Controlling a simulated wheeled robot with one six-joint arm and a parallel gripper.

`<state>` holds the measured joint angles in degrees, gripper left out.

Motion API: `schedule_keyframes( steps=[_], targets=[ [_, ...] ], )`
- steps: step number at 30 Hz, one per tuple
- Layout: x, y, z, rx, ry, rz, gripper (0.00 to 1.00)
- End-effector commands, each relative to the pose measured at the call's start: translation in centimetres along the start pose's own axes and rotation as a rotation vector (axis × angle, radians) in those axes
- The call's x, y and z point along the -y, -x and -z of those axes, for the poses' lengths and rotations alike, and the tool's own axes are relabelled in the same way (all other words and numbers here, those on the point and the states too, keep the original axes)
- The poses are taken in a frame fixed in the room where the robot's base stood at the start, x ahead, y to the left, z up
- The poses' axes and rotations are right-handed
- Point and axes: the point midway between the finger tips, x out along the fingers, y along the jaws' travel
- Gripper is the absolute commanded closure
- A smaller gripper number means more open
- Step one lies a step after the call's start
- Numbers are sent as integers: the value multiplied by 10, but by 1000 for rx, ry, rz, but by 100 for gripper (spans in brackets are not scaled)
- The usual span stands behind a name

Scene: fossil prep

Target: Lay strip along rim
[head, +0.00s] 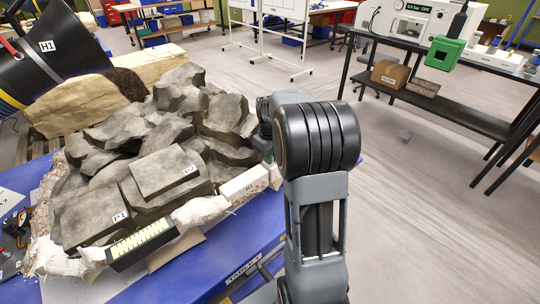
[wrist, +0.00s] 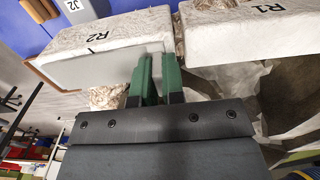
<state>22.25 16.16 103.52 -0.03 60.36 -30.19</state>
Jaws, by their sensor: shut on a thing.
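A white block-like strip labelled R2 (wrist: 105,50) lies across the upper left of the wrist view, with a tan edge at its left end. My gripper (wrist: 157,62) has its green fingers close together at the right end of R2, shut on it; the exact contact is partly hidden. A white strip labelled R1 (wrist: 260,35) is to its right, with a narrow gap between them. In the head view R1 (head: 245,185) sits on the right rim of the white plaster jacket (head: 205,211) around the grey rock (head: 170,125). My arm hides the fingers there.
Rock pieces P1 (head: 92,216) and P2 (head: 165,172) lie on the fossil. A black-and-yellow scale bar (head: 143,243) is at the front rim. The blue table (head: 215,262) carries it all. Open floor lies right.

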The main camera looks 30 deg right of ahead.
Motion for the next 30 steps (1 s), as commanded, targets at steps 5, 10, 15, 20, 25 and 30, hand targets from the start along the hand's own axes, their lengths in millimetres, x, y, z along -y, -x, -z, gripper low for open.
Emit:
schedule_keyframes(
  steps=[5, 10, 15, 20, 25, 30],
  targets=[
    [0, 0, 0, 0, 0, 0, 100],
    [0, 0, 0, 0, 0, 0, 100],
    [0, -2, -2, 0, 0, 0, 100],
    [0, -3, -3, -1, 0, 0, 100],
    [0, -2, -3, -1, 0, 0, 100],
    [0, -2, -3, -1, 0, 0, 76]
  ],
)
